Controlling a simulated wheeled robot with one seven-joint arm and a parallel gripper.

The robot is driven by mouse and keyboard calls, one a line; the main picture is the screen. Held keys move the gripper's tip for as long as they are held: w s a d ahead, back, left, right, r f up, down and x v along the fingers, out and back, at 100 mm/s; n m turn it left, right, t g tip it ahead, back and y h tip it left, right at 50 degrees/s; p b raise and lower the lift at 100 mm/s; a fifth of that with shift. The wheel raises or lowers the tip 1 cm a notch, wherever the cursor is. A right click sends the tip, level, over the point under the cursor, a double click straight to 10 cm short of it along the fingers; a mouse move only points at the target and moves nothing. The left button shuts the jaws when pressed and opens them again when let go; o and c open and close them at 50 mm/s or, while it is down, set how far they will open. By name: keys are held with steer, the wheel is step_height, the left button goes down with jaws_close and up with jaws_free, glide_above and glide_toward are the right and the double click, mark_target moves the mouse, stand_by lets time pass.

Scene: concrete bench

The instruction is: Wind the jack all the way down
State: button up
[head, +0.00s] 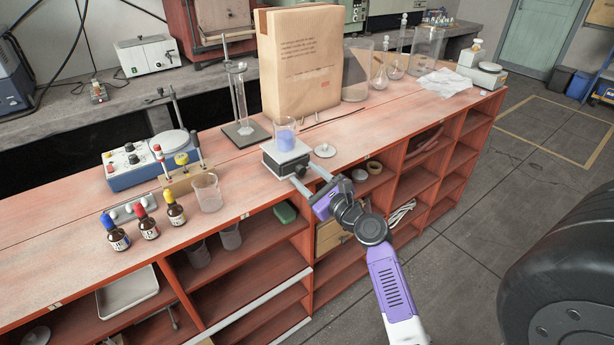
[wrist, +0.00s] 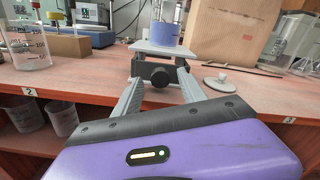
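The jack (head: 283,160) is a small lab jack with a pale top plate, standing near the front edge of the red bench. In the wrist view its top plate (wrist: 150,48) sits raised above dark workings, with a dark round knob (wrist: 160,78) facing me. A beaker of blue liquid (head: 285,138) stands upright on the plate. My gripper (head: 308,174) is in front of the jack. In the wrist view my gripper (wrist: 158,80) is open, with a finger on each side of the knob. I cannot tell whether either finger touches it.
A pale knobbed lid (head: 325,151) lies right of the jack. A stand with a glass cylinder (head: 239,98) and a large paper bag (head: 303,65) are behind. An empty beaker (head: 207,192) and several capped bottles (head: 148,226) stand left. Open shelves (head: 395,190) lie below the bench edge.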

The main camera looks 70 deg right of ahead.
steer(key=shift+s, duration=0.1)
steer(key=v, duration=0.7)
steer(key=shift+s+b, duration=0.3)
steer(key=shift+b, duration=0.1)
steer(key=shift+a, duration=0.15)
step_height(320, 180, up, 8)
steer(key=d+m+g+y+p, duration=0.1)
steer(key=d+m+g+p, duration=0.1)
steer(key=p, duration=1.2)
steer(key=shift+w+d+f+m+g+y, duration=0.25)
steer(key=shift+w+d+f+m, duration=0.2)
steer(key=shift+w+f, duration=0.8)
steer(key=shift+w+d+f+m+g+y, duration=0.35)
steer(key=shift+w+d+f, duration=0.1)
steer(key=shift+w+f, duration=0.75)
steer(key=shift+w+d+f+m+g+y, duration=0.2)
steer(key=shift+w+d+f+m, duration=0.2)
steer(key=shift+w+f, duration=0.8)
steer(key=shift+c, duration=0.4)
